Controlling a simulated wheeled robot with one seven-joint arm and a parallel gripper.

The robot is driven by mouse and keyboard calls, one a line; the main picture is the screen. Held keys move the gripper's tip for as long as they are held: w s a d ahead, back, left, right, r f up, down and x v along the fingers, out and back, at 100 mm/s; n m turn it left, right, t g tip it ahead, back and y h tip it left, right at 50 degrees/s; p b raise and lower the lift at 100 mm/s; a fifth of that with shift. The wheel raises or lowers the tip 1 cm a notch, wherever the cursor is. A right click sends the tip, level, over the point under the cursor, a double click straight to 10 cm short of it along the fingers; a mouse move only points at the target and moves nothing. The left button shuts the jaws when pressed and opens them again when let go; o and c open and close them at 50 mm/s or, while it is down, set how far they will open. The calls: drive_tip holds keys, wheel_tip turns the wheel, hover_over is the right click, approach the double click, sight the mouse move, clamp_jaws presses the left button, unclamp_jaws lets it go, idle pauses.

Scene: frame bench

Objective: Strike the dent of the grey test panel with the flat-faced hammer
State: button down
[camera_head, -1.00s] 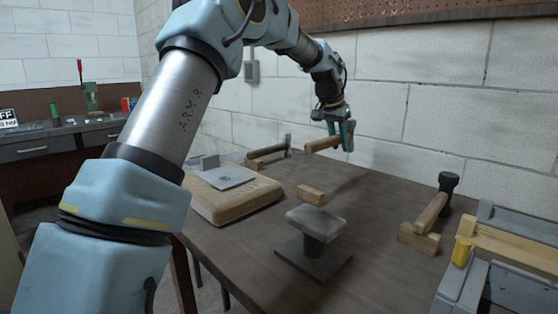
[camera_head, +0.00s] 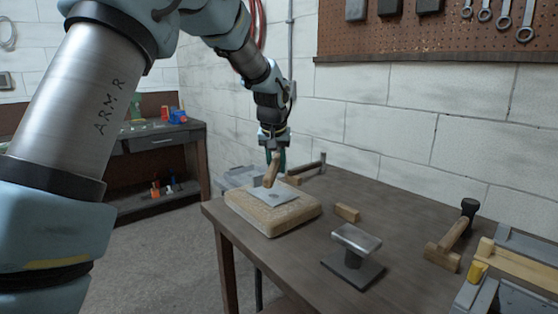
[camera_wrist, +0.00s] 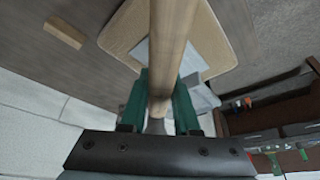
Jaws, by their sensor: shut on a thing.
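My gripper (camera_head: 276,158) is shut on the wooden handle (camera_head: 271,172) of a tool and holds it above the pad. In the wrist view the green fingers (camera_wrist: 160,100) close on this handle (camera_wrist: 172,40), which runs up out of the picture. The tool's head is not clear in either view, so its face cannot be told. The grey test panel (camera_head: 264,196) lies flat on a tan pad (camera_head: 262,219), with a small dark spot near its middle that may be the dent. In the wrist view the handle covers much of the panel (camera_wrist: 141,51).
A small wood block (camera_head: 347,212) and a metal-topped stand (camera_head: 353,262) are right of the pad. Another hammer (camera_head: 308,169) rests behind it. Bare tabletop lies between.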

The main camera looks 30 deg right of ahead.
drive_tip(key=shift+w+a+r, duration=0.15)
drive_tip(key=shift+a, duration=0.75)
drive_tip(key=shift+f+b, duration=1.3)
drive_tip(key=shift+f, duration=0.75)
wheel_tip(320, 180, down, 5)
drive_tip(key=b, duration=0.3)
drive_tip(key=shift+r, duration=0.15)
wheel_tip(320, 180, up, 8)
drive_tip(key=p, duration=0.5)
drive_tip(key=shift+f+b, duration=0.4)
drive_tip(key=shift+f, duration=1.25)
